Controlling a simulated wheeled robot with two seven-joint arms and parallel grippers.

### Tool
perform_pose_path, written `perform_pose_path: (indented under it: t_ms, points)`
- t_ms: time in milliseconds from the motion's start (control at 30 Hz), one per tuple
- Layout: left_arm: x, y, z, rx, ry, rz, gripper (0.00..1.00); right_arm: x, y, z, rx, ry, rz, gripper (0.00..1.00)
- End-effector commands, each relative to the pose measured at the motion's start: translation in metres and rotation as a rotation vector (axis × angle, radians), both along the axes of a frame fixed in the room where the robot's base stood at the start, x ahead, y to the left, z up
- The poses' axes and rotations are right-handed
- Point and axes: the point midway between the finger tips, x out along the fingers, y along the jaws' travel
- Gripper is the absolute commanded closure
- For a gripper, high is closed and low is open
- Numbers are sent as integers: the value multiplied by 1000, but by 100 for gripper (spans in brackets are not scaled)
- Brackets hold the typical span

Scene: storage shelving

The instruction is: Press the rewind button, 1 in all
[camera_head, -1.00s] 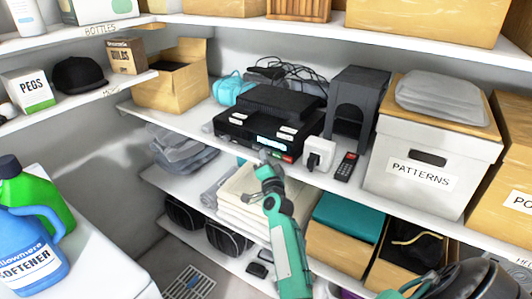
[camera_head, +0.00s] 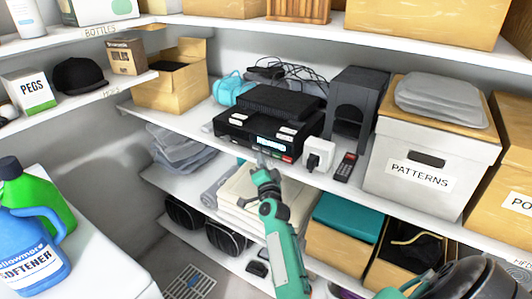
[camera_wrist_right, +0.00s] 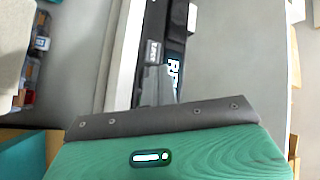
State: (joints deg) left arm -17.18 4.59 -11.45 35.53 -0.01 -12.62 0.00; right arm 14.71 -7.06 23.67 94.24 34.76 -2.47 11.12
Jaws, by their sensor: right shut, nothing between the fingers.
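The black tape player (camera_head: 235,127) sits on the middle shelf, with a lit display and several small buttons along its front edge. In the right wrist view, part of its front (camera_wrist_right: 176,45) shows with a white label and the display. I cannot read which button is rewind. My right gripper (camera_head: 262,161) is shut and empty, its tip just in front of the player's front near the display. In the wrist view the shut fingers (camera_wrist_right: 158,85) overlap the player's front; I cannot tell whether they touch. My left gripper is not in view.
A white plug adapter (camera_head: 319,153) and a black remote (camera_head: 346,167) lie right of the player. A dark grey stand (camera_head: 357,105) and the PATTERNS box (camera_head: 430,160) stand further right. Folded towels (camera_head: 240,195) lie on the shelf below.

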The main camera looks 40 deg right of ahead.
Motion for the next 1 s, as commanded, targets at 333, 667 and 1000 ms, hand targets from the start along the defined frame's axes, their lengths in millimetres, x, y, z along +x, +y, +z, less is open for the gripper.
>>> perform_pose_path:
  t_ms: [333, 667, 1000]
  points:
    - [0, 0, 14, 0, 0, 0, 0, -13, 32, 1, 2, 1, 2, 100]
    - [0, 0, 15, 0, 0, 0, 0, -18, 42, 0, 0, -1, -1, 100]
    - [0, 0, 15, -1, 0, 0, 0, -17, 42, 0, 0, 0, 0, 100]
